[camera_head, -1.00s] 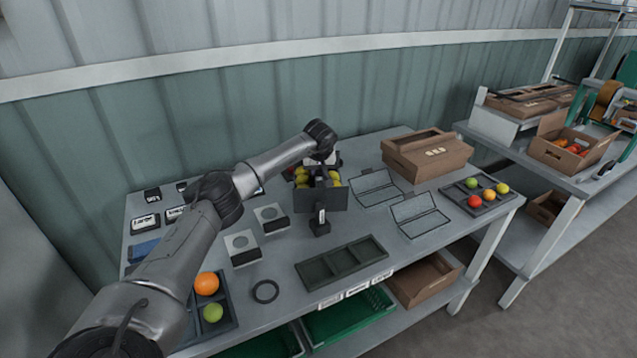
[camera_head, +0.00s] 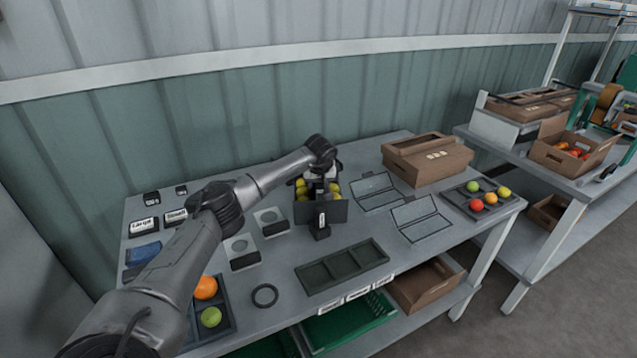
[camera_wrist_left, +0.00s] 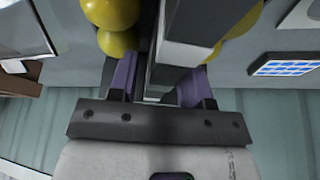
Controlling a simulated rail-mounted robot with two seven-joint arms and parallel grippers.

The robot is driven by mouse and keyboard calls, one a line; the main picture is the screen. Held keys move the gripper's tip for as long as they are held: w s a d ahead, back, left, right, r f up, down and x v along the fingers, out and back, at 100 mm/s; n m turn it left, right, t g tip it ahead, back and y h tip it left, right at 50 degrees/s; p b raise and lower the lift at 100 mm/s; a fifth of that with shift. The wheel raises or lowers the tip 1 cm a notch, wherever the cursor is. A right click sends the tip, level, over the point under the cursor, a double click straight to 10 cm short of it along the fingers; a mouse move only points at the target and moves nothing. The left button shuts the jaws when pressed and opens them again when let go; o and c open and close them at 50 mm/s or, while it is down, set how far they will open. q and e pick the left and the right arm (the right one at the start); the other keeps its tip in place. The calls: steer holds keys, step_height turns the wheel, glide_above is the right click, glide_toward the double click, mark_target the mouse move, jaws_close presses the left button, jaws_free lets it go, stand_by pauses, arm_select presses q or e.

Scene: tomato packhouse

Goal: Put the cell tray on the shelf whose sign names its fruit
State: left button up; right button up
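The cell tray (camera_head: 338,211), a dark carrier holding several yellow round fruits, stands on the table near its middle. A grey upright part (camera_wrist_left: 172,65) rises between the fruits in the left wrist view. My left gripper (camera_head: 321,184) is down over the tray from behind. In the left wrist view its two purple fingers (camera_wrist_left: 158,82) are apart, one on each side of the grey upright; firm contact does not show. White signs (camera_head: 358,294) line the table's front edge above the lower shelf, their words too small to read. My right gripper is out of view.
An empty three-cell tray (camera_head: 343,268) and a black ring (camera_head: 265,295) lie in front. Small scales (camera_head: 240,249) stand left. Wire-framed flat trays (camera_head: 420,218), a cardboard box (camera_head: 428,157) and a fruit tray (camera_head: 481,208) are right.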

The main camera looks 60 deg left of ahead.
arm_select(q)
steer(key=shift+r, duration=0.3)
steer(key=p+v, duration=0.4)
steer(key=v, duration=0.6)
steer(key=shift+d+r, duration=0.1)
steer(key=shift+r, duration=0.2)
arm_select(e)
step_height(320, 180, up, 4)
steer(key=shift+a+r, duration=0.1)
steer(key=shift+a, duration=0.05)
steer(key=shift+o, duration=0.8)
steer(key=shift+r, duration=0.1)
arm_select(q)
steer(key=shift+s+d+r, duration=0.1)
steer(key=shift+d+r, duration=0.15)
steer(key=shift+r, duration=0.25)
